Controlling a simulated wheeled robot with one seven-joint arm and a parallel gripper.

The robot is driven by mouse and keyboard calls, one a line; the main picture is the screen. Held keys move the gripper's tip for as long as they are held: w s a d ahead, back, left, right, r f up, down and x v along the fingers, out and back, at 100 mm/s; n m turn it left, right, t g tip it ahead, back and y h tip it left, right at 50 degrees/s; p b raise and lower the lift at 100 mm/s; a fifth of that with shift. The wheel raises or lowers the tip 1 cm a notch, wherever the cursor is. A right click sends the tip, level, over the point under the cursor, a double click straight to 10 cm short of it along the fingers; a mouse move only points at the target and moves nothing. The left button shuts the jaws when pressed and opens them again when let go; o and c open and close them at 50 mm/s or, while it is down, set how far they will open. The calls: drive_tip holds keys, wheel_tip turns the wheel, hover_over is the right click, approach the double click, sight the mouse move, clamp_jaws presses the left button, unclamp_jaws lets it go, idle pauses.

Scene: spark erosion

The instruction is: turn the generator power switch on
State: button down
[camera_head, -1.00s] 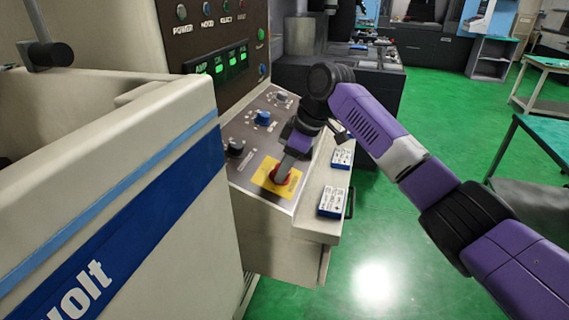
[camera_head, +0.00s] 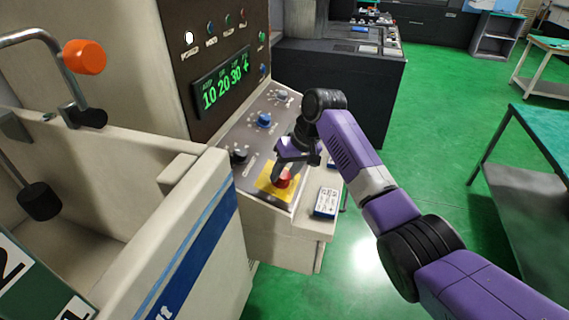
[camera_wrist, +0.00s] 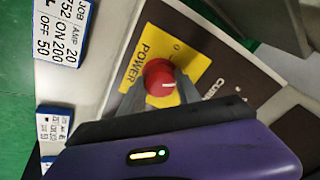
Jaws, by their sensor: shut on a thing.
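The generator power switch is a red rotary knob (camera_head: 284,179) on a yellow plate (camera_head: 267,187) at the near end of the sloping control panel. In the wrist view the red knob (camera_wrist: 158,74) shows a short white mark, and the yellow plate (camera_wrist: 188,60) reads POWER. My gripper (camera_head: 281,177) reaches down to the knob. In the wrist view my gripper's two grey fingers (camera_wrist: 160,88) are on either side of the knob and shut on it. The white power lamp (camera_head: 189,38) is lit, and the green display (camera_head: 225,84) shows 10, 20, 30.
Blue and black knobs (camera_head: 264,120) sit farther up the panel. A blue-and-white label card (camera_head: 326,202) lies on the ledge to the right. A cream machine wall (camera_head: 200,235) stands close at left. Green floor is open at right, before a table (camera_head: 545,120).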

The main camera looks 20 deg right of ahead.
drive_tip(key=m+p, duration=0.1)
drive_tip(key=m, duration=0.2)
drive_tip(key=shift+r+m+p, duration=0.1)
drive_tip(key=shift+m+p, duration=0.2)
drive_tip(key=shift+p, duration=0.1)
drive_tip(key=shift+m, duration=1.4)
drive_tip(key=c, duration=0.9)
unclamp_jaws()
drive_tip(key=shift+o, duration=0.2)
drive_tip(key=b+v, duration=0.1)
drive_tip(key=v, duration=0.6)
drive_tip(key=shift+r, duration=0.35)
